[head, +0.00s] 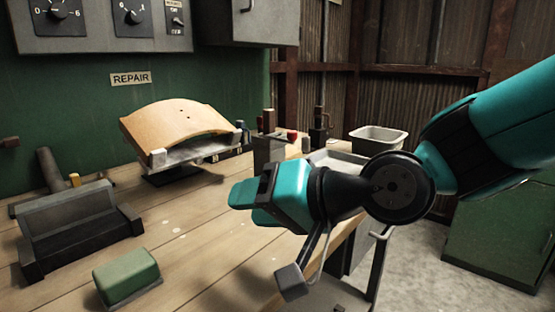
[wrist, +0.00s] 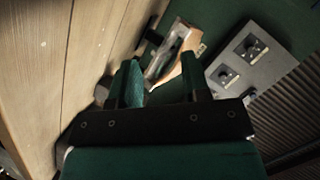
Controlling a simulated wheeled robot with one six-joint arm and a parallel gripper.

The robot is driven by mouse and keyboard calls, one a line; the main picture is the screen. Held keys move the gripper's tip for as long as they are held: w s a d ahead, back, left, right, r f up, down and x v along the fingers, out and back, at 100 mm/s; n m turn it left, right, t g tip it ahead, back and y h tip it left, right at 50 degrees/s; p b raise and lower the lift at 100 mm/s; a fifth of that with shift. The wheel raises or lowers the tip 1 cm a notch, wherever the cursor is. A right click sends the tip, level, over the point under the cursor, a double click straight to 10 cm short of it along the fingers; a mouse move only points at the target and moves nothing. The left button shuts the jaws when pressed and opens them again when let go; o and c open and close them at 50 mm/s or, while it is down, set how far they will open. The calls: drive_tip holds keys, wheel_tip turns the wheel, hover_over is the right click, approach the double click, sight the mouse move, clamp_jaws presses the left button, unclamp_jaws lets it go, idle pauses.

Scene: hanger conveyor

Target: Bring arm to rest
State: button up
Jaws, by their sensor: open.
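My gripper (head: 243,197) is teal and black and hangs in the air above the right front part of the wooden workbench (head: 205,245). It points left in the head view. In the wrist view its two fingers (wrist: 160,85) are spread apart with nothing between them. My arm reaches in from the right side of the head view.
A curved wooden piece (head: 175,118) sits on a stand at the back of the bench. A green block (head: 126,275) and a dark metal fixture (head: 72,225) are at left. A grey bin (head: 378,138) stands behind the arm. A green cabinet (head: 505,235) is at right.

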drive_tip(key=s+d+f+n+g+h+b, duration=0.2)
drive_tip(key=s+d+f+n+g+h, duration=0.15)
drive_tip(key=s+d+f, duration=0.45)
drive_tip(key=s+d+f+n+g+h+b, duration=0.2)
drive_tip(key=s+d+f+g+h, duration=0.25)
drive_tip(key=d, duration=0.55)
wheel_tip(320, 180, up, 21)
drive_tip(key=s+t+p, duration=0.1)
drive_tip(key=p, duration=1.9)
drive_tip(key=shift+s+t, duration=0.25)
drive_tip(key=shift+t, duration=0.05)
